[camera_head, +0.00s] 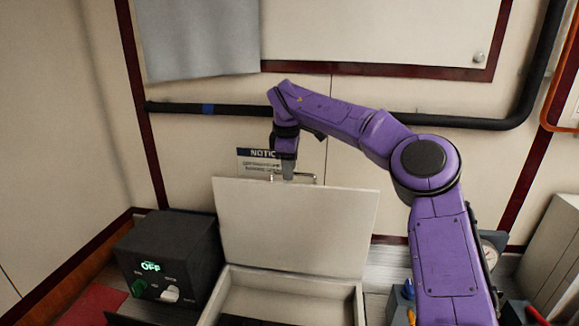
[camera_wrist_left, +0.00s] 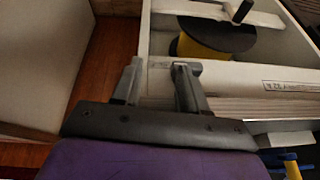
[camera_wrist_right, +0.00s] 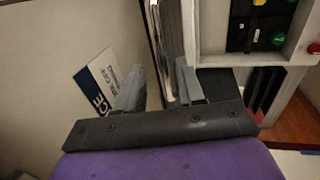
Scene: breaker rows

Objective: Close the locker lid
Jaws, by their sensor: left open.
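The locker (camera_head: 287,278) stands open in the lower middle of the head view. Its pale lid (camera_head: 297,228) is raised, nearly upright, leaning slightly back. My right gripper (camera_head: 288,172) points down at the lid's top edge, by a small metal handle (camera_head: 306,177). Its tips are partly hidden, and I cannot tell whether it touches the lid. In the right wrist view the fingers of this gripper (camera_wrist_right: 158,68) are apart, with dark and shiny strips beyond the gap. My left gripper (camera_wrist_left: 158,68) is open and empty in its wrist view, and out of the head view.
A black box (camera_head: 170,260) with a green OFF display stands left of the locker. A notice sign (camera_head: 258,160) hangs on the wall behind the lid. A dark pipe (camera_head: 225,109) runs along the wall. The left wrist view shows a yellow-and-black spool (camera_wrist_left: 215,38) inside a white bin.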

